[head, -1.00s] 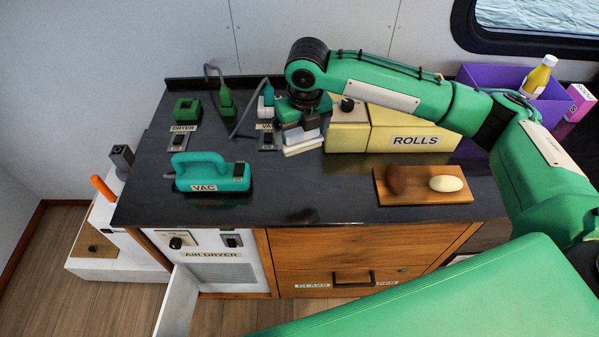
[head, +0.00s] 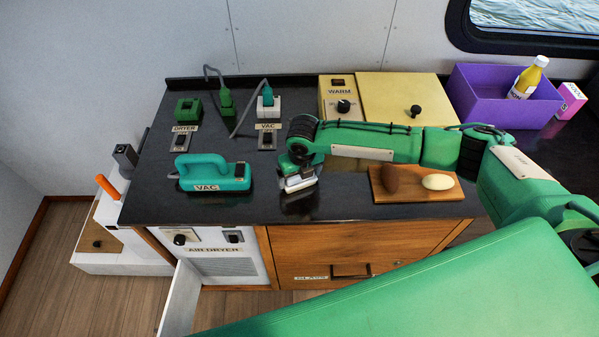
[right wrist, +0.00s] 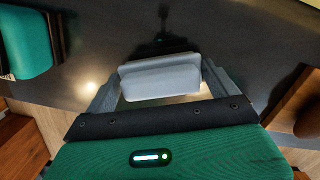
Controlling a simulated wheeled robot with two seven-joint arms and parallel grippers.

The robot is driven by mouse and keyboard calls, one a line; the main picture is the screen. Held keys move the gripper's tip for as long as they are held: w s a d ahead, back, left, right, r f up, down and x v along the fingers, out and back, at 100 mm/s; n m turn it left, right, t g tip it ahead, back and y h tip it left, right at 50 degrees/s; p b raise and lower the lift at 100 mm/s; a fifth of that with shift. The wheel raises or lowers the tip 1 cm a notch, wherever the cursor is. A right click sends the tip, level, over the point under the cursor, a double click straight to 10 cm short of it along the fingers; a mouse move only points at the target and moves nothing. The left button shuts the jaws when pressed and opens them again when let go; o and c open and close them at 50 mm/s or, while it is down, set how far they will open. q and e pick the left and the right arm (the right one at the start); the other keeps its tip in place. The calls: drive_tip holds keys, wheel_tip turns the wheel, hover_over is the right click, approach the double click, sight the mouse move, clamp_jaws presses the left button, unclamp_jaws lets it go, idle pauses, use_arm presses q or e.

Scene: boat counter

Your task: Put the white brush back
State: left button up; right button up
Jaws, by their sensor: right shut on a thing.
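The white brush (head: 300,184) is a small pale block held in my right gripper (head: 299,170). In the right wrist view the brush (right wrist: 160,78) sits crosswise between the two fingers (right wrist: 158,92), which are shut on it. The gripper points down over the front middle of the dark counter, between the teal VAC tool and the wooden board. I cannot tell how far the brush is above the counter. My left gripper is not in view.
The teal VAC tool (head: 213,174) lies to the left. The wooden board (head: 447,194) on the right bears a brown oval (head: 389,180) and a cream oval (head: 438,182). Behind are a cream box (head: 400,98), the WARM panel (head: 338,97), plugs and switches. A purple bin (head: 480,100) stands back right.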

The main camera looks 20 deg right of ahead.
sight(301, 183)
drive_tip(key=shift+f, duration=0.1)
drive_tip(key=o, duration=0.7)
drive_tip(key=r+b, duration=0.1)
drive_tip(key=r, duration=0.2)
drive_tip(key=s+r+b, duration=0.1)
drive_tip(key=r, duration=0.3)
drive_tip(key=r+b, duration=0.2)
drive_tip(key=r, duration=0.2)
drive_tip(key=shift+s+d+r, duration=0.1)
drive_tip(key=shift+s, duration=0.05)
drive_tip(key=shift+s+r, duration=0.1)
drive_tip(key=shift+r, duration=0.4)
